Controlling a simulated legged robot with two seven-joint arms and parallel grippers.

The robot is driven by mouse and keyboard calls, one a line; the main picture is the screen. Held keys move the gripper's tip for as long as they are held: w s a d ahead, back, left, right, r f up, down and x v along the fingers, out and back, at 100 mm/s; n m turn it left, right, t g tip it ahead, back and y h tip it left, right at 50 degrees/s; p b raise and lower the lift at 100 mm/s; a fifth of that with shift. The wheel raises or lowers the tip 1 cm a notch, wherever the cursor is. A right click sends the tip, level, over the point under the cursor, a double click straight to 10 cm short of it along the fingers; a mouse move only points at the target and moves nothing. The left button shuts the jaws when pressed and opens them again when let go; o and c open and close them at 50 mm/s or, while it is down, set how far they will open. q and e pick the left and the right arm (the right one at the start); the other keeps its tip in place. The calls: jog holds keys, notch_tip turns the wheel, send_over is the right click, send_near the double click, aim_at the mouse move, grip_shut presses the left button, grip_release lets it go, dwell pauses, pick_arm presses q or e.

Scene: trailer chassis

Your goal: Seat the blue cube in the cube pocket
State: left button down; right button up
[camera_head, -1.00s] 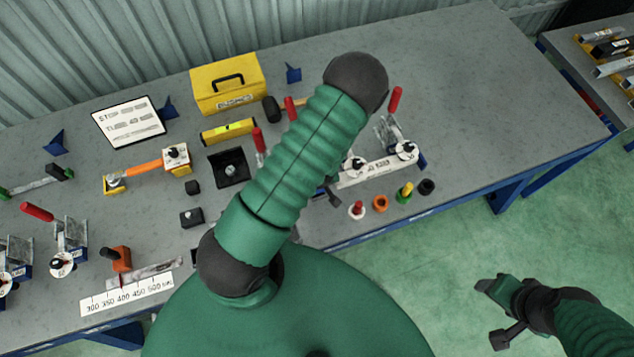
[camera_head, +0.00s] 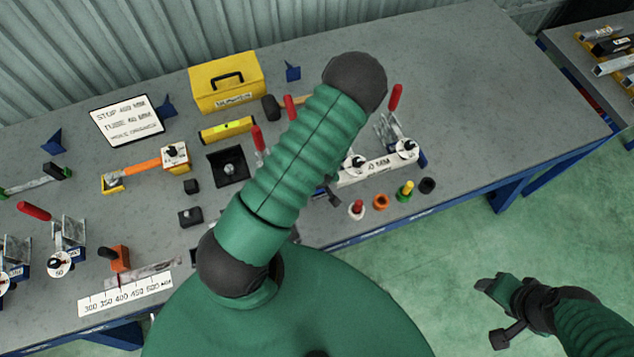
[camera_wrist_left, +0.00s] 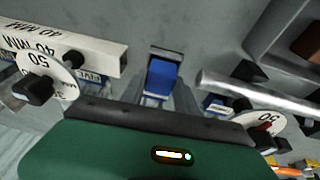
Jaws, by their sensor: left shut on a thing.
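In the left wrist view my left gripper (camera_wrist_left: 158,96) is shut on a blue cube (camera_wrist_left: 162,77), which shows between the grey fingers. The grey surface lies beyond it; I cannot tell the gap or any contact. I cannot pick out the cube pocket for certain in either view.
In the wrist view a labelled white bar (camera_wrist_left: 85,48) lies left of the cube and a metal tube (camera_wrist_left: 255,92) right. On the bench stand a yellow toolbox (camera_head: 226,82), a black tray (camera_head: 236,180) and red-handled clamps. The bench's far right is clear.

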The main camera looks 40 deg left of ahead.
pick_arm(q)
jog(key=shift+f+b, duration=0.35)
jog(key=shift+f, duration=0.15)
jog(key=c, duration=0.8)
grip_release()
jog(key=shift+r, duration=0.1)
jog(key=shift+c, duration=0.2)
jog(key=p+v, duration=0.3)
jog(key=v, duration=1.4)
